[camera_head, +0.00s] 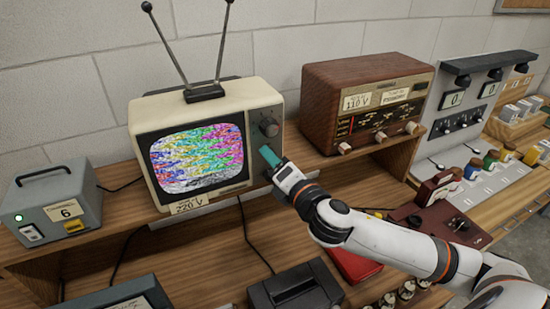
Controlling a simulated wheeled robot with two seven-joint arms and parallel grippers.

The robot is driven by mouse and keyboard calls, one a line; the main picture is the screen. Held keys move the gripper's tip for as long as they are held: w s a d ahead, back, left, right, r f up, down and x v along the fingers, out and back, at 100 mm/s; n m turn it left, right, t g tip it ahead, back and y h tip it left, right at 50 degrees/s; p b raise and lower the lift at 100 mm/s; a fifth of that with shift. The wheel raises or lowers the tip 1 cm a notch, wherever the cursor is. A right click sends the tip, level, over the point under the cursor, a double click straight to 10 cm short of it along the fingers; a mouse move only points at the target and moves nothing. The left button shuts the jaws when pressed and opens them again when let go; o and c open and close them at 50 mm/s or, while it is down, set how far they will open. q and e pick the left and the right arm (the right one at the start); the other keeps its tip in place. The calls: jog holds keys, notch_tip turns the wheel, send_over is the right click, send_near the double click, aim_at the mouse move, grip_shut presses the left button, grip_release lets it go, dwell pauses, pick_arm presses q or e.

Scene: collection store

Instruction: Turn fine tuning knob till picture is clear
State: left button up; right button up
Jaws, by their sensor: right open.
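A cream television (262,95) with two antennas stands on the wooden bench. Its screen (197,158) shows jagged bands of colored noise, with grey static at the bottom; no clear picture can be made out. A dark round knob (269,128) sits on the panel right of the screen. My right gripper (267,158) is open at the lower part of that panel, below this knob. Its teal fingertip is close to the panel; whether it touches cannot be told. The gripper hides part of the lower panel, and any control there is hidden. My left gripper is not in view.
A brown wooden radio (367,80) stands right of the television. A grey box (50,205) with a green light and a "6" label stands left. Black devices (295,290) lie in front. Several colored spools (480,165) and a dark red box (436,187) are at right.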

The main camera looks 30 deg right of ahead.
jog(key=c, duration=1)
jog(key=m+b, duration=0.1)
jog(key=m, duration=0.3)
jog(key=shift+f, duration=0.1)
jog(key=o, duration=1)
